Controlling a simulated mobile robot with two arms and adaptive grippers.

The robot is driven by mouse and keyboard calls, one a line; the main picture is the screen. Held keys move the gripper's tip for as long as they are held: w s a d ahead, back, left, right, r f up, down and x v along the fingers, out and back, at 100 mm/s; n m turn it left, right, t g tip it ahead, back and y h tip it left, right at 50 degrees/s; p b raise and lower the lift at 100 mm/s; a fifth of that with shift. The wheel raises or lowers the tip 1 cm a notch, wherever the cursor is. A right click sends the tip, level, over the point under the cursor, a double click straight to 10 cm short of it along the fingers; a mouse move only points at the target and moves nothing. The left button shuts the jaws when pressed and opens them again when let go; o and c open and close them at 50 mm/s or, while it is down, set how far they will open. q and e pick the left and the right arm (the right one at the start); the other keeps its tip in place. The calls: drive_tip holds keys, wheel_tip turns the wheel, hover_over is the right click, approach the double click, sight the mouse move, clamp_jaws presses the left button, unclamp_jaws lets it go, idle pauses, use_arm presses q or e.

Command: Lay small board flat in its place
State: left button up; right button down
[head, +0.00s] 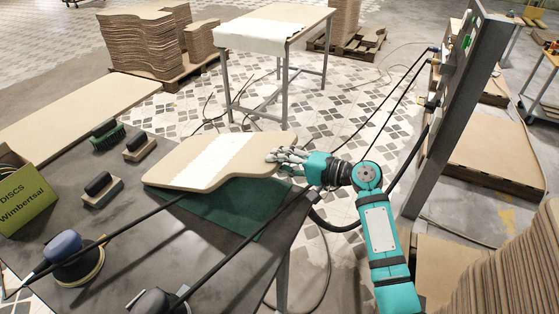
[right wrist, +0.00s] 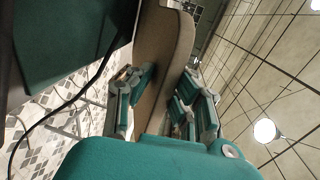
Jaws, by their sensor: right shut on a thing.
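The small board (head: 255,152) is beige and curved, with a pale white band across its middle. It lies over the green mat (head: 262,208) at the right side of the dark table. My right gripper (head: 278,157) is shut on the board's right end. In the right wrist view the board (right wrist: 165,40) runs between the two fingers (right wrist: 156,88), one finger on each face. Its held end is a little above the mat; whether its far left end touches the table I cannot tell. My left gripper is not in view.
A light-topped table (head: 285,20) stands behind. Board stacks (head: 145,40) stand on pallets; a grey post (head: 450,120) rises at right.

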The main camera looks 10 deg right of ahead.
drive_tip(key=shift+w+a+r, duration=0.15)
drive_tip(key=shift+a+r, duration=0.05)
drive_tip(key=shift+a, duration=0.05)
drive_tip(key=c, duration=1.3)
unclamp_jaws()
drive_tip(key=shift+c, duration=0.2)
drive_tip(key=shift+f, duration=0.3)
drive_tip(key=shift+s+d+f+b, duration=0.15)
drive_tip(key=shift+d+f+b, duration=0.05)
drive_tip(key=shift+f+b, duration=0.45)
drive_tip(key=shift+s+d+f+b, duration=0.15)
drive_tip(key=shift+f+b, duration=0.25)
drive_tip(key=shift+f, duration=0.3)
drive_tip(key=shift+s+d+f+b, duration=0.1)
drive_tip(key=shift+d+f+b, duration=0.1)
drive_tip(key=shift+f+b, duration=0.45)
drive_tip(key=shift+f, duration=0.2)
